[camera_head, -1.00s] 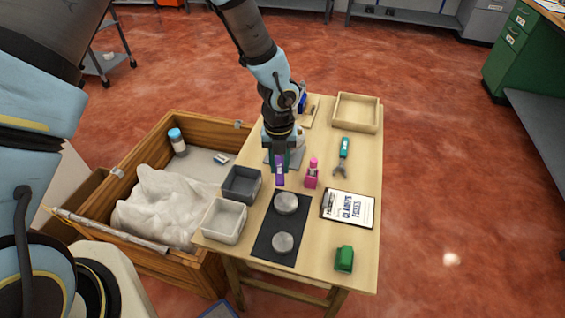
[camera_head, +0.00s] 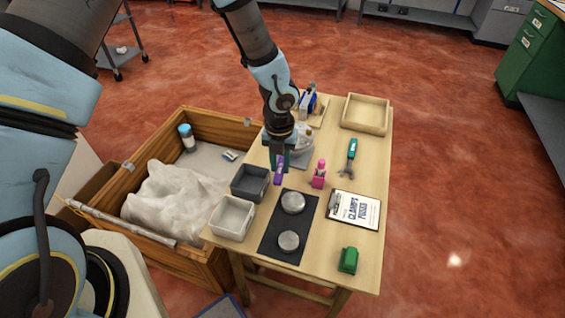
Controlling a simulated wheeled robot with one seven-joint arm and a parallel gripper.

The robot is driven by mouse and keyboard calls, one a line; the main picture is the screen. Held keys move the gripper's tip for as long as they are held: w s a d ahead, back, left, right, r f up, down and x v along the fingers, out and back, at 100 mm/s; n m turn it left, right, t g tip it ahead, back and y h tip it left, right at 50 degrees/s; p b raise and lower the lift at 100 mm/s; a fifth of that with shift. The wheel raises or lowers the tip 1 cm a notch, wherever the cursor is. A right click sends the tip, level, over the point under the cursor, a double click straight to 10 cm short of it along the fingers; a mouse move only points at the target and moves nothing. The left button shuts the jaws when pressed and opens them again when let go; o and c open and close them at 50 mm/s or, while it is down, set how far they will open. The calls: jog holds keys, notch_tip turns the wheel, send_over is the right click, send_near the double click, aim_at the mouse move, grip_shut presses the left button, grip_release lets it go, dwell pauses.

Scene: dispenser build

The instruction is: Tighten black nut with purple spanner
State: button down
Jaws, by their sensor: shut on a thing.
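My gripper (camera_head: 279,163) points down over the far left part of the table and is shut on the purple spanner (camera_head: 280,173). The spanner hangs below the fingers, near the dark grey bin. A grey and white device (camera_head: 303,150) stands just behind and to the right of the gripper, partly hidden by it. I cannot make out the black nut.
A pink bottle-like thing (camera_head: 319,174), a teal spanner (camera_head: 349,158), a clipboard (camera_head: 354,209) and a green block (camera_head: 348,260) are on the table. Two metal discs lie on a black mat (camera_head: 270,246). Dark (camera_head: 250,183) and light grey (camera_head: 232,218) bins line the left edge.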

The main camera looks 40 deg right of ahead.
jog(key=shift+w+a+m, duration=0.5)
jog(key=shift+w+m, duration=0.15)
jog(key=shift+m, duration=0.15)
jog(key=shift+s+d+n, duration=0.35)
jog(key=shift+s+n, duration=0.1)
jog(key=shift+n, duration=0.15)
jog(key=shift+r, duration=0.1)
jog(key=shift+r, duration=1.95)
